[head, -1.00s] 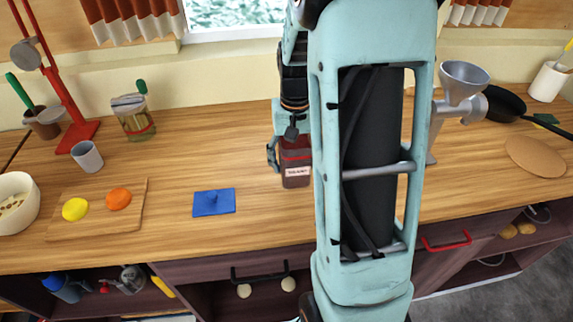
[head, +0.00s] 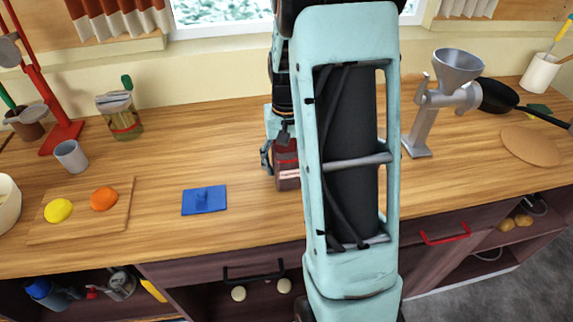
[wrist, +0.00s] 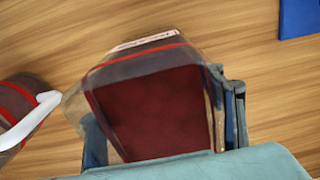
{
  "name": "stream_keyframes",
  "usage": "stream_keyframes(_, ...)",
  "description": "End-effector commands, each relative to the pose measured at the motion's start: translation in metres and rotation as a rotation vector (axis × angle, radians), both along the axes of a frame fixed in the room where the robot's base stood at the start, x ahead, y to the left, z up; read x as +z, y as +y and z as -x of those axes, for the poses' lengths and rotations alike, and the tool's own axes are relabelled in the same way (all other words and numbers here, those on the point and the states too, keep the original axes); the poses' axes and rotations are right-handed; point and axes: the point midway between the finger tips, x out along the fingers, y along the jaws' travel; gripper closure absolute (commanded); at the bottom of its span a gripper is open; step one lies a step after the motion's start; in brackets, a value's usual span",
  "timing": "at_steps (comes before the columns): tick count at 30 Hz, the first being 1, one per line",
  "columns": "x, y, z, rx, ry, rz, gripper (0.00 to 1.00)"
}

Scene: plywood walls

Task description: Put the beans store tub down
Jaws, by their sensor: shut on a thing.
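The beans store tub (head: 287,177) is a dark, clear-walled tub with a red band and a pale label. It is over the wooden counter, right of the blue square piece, and my arm hides its right side in the head view. My gripper (head: 268,157) is shut on it. In the wrist view the tub (wrist: 155,105) fills the middle, tilted in the picture, with a finger at each side. I cannot tell whether its base touches the counter.
A blue square piece with a knob (head: 204,200) lies left of the tub; bare counter separates them. A board (head: 80,222) with yellow and orange pieces is farther left. A grey grinder (head: 425,125) stands right. A red-banded dark object (wrist: 18,110) shows left in the wrist view.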

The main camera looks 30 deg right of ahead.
Motion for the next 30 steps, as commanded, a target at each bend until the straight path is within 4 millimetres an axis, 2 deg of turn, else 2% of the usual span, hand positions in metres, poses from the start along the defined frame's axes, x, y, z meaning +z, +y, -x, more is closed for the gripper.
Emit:
stream_keyframes(1, -0.002, 0.0, -0.001, 0.0, -0.002, 0.001, 0.89)
stream_keyframes(2, -0.002, 0.0, 0.0, 0.0, 0.001, 0.0, 0.37)
stream_keyframes(7, -0.002, 0.0, 0.0, 0.0, 0.001, 0.0, 0.18)
stream_keyframes(15, -0.001, 0.0, 0.0, 0.0, 0.001, 0.0, 0.18)
stream_keyframes(19, 0.006, 0.0, -0.001, 0.0, -0.002, 0.001, 0.18)
stream_keyframes(23, 0.027, 0.0, -0.001, 0.0, -0.005, 0.0, 0.18)
stream_keyframes(30, 0.08, 0.0, -0.001, 0.0, -0.005, 0.0, 0.18)
